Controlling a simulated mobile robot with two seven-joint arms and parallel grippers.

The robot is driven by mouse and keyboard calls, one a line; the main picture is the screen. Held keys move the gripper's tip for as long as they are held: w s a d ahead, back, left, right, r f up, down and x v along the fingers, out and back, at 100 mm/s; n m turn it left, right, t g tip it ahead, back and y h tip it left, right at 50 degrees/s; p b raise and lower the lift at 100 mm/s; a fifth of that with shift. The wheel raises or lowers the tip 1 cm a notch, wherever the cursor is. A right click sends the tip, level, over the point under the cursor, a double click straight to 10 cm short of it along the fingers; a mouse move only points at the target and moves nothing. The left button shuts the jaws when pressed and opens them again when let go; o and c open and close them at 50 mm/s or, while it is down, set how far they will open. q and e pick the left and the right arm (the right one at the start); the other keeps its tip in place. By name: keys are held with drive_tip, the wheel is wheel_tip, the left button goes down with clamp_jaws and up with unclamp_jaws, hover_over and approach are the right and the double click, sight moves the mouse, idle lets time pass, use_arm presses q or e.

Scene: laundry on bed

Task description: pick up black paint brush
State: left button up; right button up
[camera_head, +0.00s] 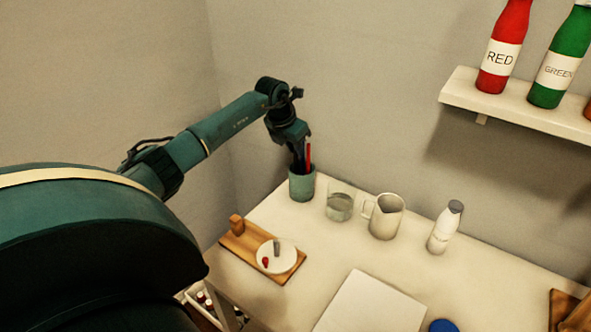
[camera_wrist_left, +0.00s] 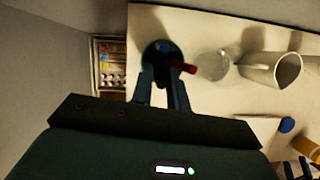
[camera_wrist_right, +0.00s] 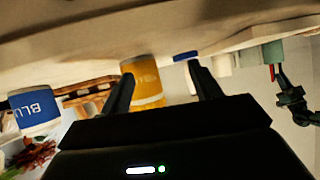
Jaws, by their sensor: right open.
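A teal cup (camera_head: 302,184) stands at the table's far left corner; it also shows in the left wrist view (camera_wrist_left: 160,47). A red brush (camera_head: 308,156) rises from it. My left gripper (camera_head: 298,158) points down at the cup's mouth. In the left wrist view its fingers (camera_wrist_left: 161,72) are a narrow gap apart, beside the red brush (camera_wrist_left: 183,66). Dark shapes blend at the fingertips, so I cannot make out the black paint brush or whether it is gripped. My right gripper (camera_wrist_right: 160,70) is open, away from the cup; it is outside the head view.
A glass (camera_head: 339,206), a white pitcher (camera_head: 386,217) and a white bottle (camera_head: 444,228) stand right of the cup. A wooden board (camera_head: 287,273) and white paper (camera_head: 370,305) lie nearer. A yellow-orange bottle (camera_wrist_right: 146,80) appears between my right fingers in its wrist view.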

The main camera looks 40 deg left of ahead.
use_arm(q)
drive_tip(key=shift+w+f, duration=0.1)
drive_tip(key=shift+f, duration=0.1)
drive_tip(key=shift+c, duration=0.6)
clamp_jaws()
drive_tip(key=shift+r, duration=0.1)
